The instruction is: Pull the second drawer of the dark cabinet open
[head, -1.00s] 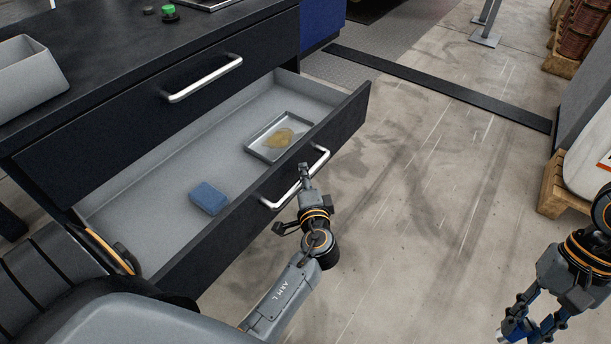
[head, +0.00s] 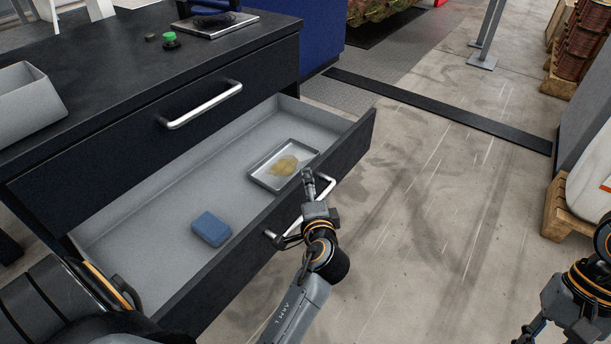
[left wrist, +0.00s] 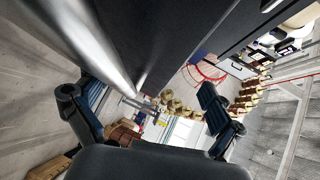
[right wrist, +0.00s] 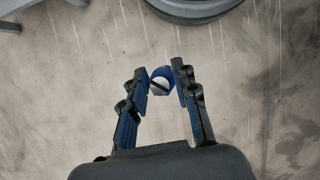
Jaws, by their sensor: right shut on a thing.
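The dark cabinet's second drawer (head: 190,303) stands well open below the closed top drawer (head: 120,142). Its silver bar handle (head: 327,184) is partly hidden by my left gripper (head: 292,208). The handle also shows large in the left wrist view (left wrist: 98,48). The left gripper's fingers (left wrist: 148,112) are wide apart at the handle; contact is unclear. My right gripper (right wrist: 161,82) is shut on a small blue round thing (right wrist: 162,75), clear of the cabinet. In the head view its fingers are cut off at the bottom right.
Inside the drawer lie a blue block (head: 211,229) and a metal tray (head: 260,176) with a yellowish piece (head: 284,166). A grey bin (head: 30,100) and a green button (head: 170,38) are on the cabinet top. The floor (head: 430,230) right of the drawer is open.

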